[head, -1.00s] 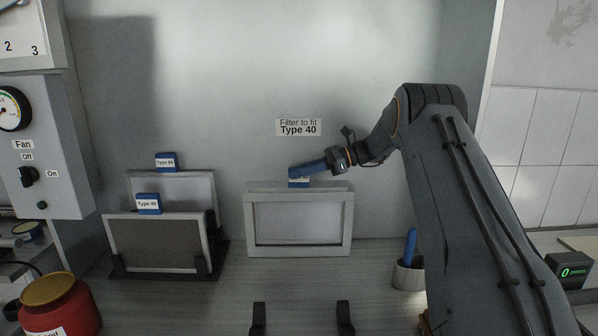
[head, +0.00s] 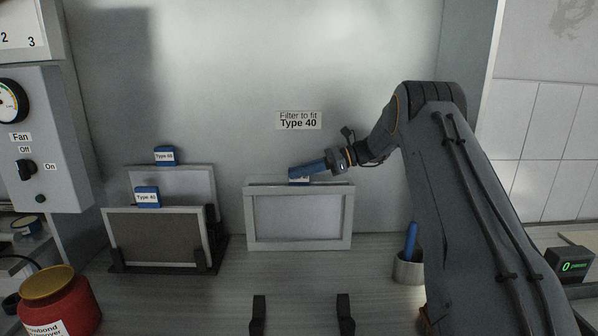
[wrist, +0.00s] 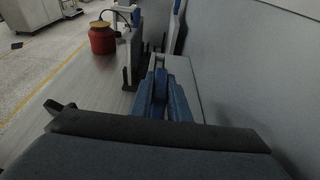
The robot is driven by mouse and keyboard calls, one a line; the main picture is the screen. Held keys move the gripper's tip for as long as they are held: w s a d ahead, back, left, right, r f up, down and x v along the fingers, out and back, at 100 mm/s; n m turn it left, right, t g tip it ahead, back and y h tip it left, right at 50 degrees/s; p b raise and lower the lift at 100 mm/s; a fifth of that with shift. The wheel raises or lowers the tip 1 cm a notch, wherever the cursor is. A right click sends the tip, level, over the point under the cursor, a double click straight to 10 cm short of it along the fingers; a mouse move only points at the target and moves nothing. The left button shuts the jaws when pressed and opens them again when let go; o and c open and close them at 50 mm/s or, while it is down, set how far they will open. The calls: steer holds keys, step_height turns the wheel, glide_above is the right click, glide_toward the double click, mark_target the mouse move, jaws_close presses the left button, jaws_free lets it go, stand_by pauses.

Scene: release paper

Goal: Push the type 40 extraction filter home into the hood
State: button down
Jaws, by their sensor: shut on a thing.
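A pale filter (head: 297,218) stands in the light grey hood frame (head: 347,220) on the bench against the back wall. Its panel fills the frame's window, and its top is at about the frame's top edge. My gripper (head: 303,173) reaches in from the right and is shut on the filter's blue tab (head: 299,182). The gripper hides most of the tab and its label. In the wrist view, the blue fingers (wrist: 162,95) are close together above the frame's top (wrist: 184,76). A wall sign (head: 298,121) reads "Filter to fit Type 40".
A dark rack (head: 209,255) at the left holds two other filters with blue tabs (head: 147,197). A red pot (head: 60,300) is at the front left. A cup (head: 408,270) with a blue handle stands right of the frame. Two dark posts (head: 258,315) rise in front.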

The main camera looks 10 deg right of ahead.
steer(key=shift+f, duration=0.1)
steer(key=c, duration=1.6)
jaws_free()
steer(key=shift+f, duration=0.1)
steer(key=shift+d, duration=0.1)
steer(key=b+v, duration=0.3)
steer(key=v, duration=0.3)
steer(key=shift+d, duration=0.35)
steer(key=shift+s+d+r, duration=0.2)
steer(key=shift+d+r, duration=0.2)
steer(key=shift+a, duration=0.1)
